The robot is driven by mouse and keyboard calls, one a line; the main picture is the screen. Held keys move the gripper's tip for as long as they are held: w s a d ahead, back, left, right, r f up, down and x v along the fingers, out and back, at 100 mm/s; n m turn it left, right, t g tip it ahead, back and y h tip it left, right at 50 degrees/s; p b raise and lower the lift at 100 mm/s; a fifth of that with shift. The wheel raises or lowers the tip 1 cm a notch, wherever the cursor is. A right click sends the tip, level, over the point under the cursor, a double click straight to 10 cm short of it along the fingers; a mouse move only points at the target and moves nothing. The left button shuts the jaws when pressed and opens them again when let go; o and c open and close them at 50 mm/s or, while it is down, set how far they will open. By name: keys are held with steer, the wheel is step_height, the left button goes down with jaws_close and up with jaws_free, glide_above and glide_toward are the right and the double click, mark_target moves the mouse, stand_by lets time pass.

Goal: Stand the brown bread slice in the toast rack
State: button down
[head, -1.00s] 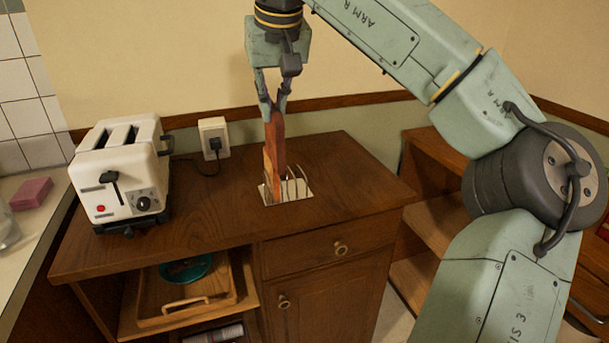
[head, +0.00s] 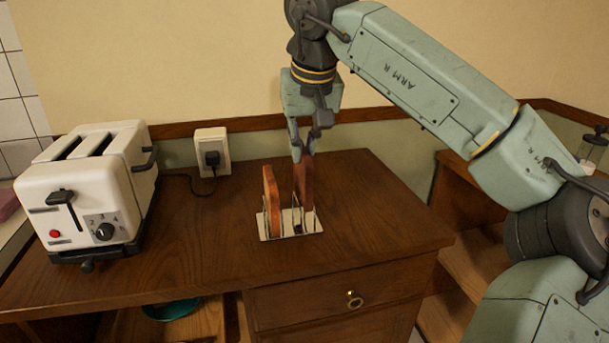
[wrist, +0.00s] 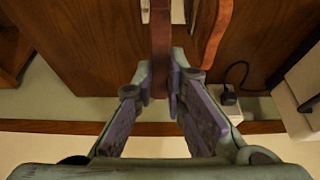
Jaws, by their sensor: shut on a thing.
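The toast rack (head: 272,233), a wire frame on a pale base, stands on the wooden counter. My gripper (head: 302,150) is shut on the top of a dark brown bread slice (head: 305,185). The slice hangs upright at the right part of the rack, its lower edge among the wires. I cannot tell whether it touches the base. A lighter, orange-brown slice (head: 271,200) stands in the rack's left part, apart from the held one. In the wrist view, the held slice (wrist: 161,35) is between my fingers and the other slice (wrist: 212,35) is to its right.
A white toaster (head: 95,185) stands on the counter at the left. A wall socket (head: 212,150) with a plug and black cord is behind. The counter right of the rack is clear (head: 385,215). A drawer with a knob (head: 354,299) is below the front edge.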

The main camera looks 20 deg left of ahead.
mark_target(303, 166)
steer(key=shift+f, duration=2.3)
steer(key=shift+f, duration=0.15)
steer(key=c, duration=1.6)
jaws_free()
steer(key=shift+c, duration=0.2)
steer(key=v, duration=1.2)
